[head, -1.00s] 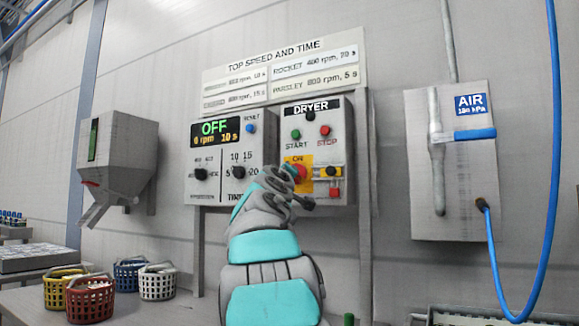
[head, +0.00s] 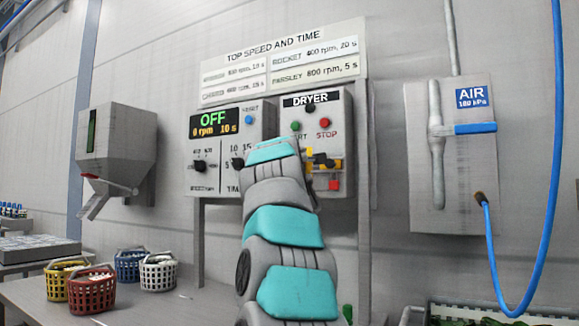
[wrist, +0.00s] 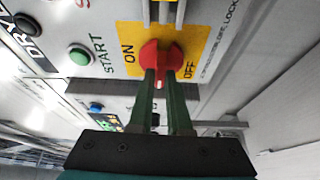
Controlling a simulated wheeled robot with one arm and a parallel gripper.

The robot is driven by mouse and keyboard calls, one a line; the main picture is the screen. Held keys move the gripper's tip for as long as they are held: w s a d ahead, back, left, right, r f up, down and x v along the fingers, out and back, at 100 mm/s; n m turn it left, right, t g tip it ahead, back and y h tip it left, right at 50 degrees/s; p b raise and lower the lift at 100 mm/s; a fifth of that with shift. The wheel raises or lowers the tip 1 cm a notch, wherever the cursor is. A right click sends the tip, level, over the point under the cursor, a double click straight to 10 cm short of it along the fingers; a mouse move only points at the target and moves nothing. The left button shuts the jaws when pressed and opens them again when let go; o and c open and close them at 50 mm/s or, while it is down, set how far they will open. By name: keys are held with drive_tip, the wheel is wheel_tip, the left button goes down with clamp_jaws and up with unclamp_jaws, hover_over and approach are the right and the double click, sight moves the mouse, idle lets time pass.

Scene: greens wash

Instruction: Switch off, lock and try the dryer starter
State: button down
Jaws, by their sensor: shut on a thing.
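The dryer starter box (head: 342,125) hangs at the right of the wall panel, with a green START button (wrist: 80,55) and a red STOP button (head: 325,123). In the wrist view its red rotary handle (wrist: 160,52) sits on a yellow plate (wrist: 126,35) between the words ON and OFF. My gripper (wrist: 168,74) is shut on this handle, one green finger on each side. I cannot tell surely which word the handle points to. A red padlock-like piece (head: 335,184) shows low on the box. My arm hides the handle in the head view.
The speed panel (head: 222,150) beside the starter reads OFF, 0 rpm, 10 s. Several baskets, one red (head: 91,291), stand on the bench at the left. An air valve box (head: 462,190) with a blue hose (head: 540,255) is at the right.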

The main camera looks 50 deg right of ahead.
drive_tip(key=shift+w+n, duration=0.1)
drive_tip(key=shift+n, duration=0.3)
idle(0.3)
drive_tip(key=c, duration=0.9)
unclamp_jaws()
drive_tip(key=shift+o, duration=0.2)
drive_tip(key=shift+a, duration=0.1)
drive_tip(key=b+v, duration=0.2)
drive_tip(key=v, duration=0.5)
drive_tip(key=shift+s+a, duration=0.25)
drive_tip(key=shift+s, duration=0.05)
